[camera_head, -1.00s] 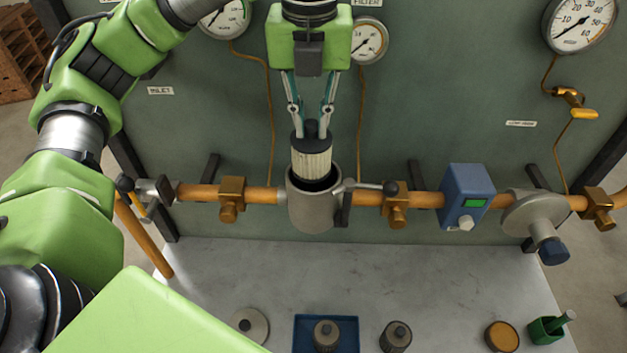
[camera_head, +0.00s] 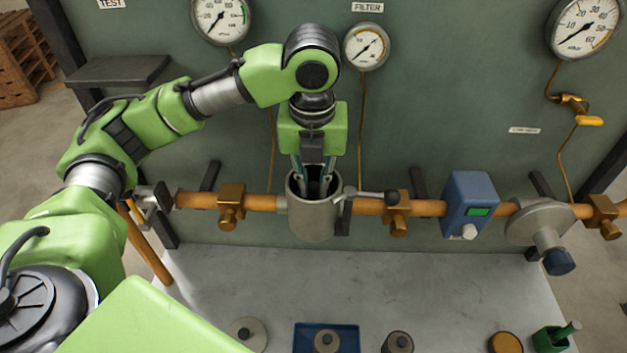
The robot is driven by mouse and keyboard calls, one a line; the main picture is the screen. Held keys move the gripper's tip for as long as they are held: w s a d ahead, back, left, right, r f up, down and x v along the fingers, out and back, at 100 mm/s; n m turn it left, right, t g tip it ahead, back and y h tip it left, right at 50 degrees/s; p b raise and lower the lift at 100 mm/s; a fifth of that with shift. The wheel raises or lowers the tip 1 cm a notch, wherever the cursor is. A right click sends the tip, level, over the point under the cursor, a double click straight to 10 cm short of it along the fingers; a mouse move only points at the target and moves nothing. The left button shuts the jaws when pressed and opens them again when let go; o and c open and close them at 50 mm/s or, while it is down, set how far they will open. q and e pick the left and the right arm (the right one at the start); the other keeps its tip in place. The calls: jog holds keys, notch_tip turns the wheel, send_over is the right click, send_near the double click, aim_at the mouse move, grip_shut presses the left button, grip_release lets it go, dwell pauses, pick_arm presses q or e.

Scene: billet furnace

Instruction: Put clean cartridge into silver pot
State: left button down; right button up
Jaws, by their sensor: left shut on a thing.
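The silver pot (camera_head: 313,218) is a grey open-topped cylinder set in the copper pipe line at the centre. My left gripper (camera_head: 314,190) points down with its fingertips inside the pot's mouth. It is shut on the clean cartridge, a pale pleated cylinder with a dark cap in the earlier view. The cartridge is now down in the pot and almost wholly hidden by the pot wall and the fingers; only dark parts show at the mouth. My right gripper is not in view.
A valve handle (camera_head: 372,194) lies just right of the pot. Brass valves (camera_head: 231,208) and a blue meter box (camera_head: 468,205) sit along the pipe. The bench holds a round lid (camera_head: 247,333), a blue tray (camera_head: 346,333) with a cartridge, and another grey cartridge (camera_head: 397,343).

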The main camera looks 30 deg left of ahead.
pick_arm(q)
jog(key=c, duration=2)
grip_release()
jog(key=shift+f, duration=0.1)
jog(key=shift+o, duration=0.2)
notch_tip(320, 180, up, 12)
jog(key=s, duration=0.1)
jog(key=shift+s+d, duration=0.2)
jog(key=shift+d, duration=0.15)
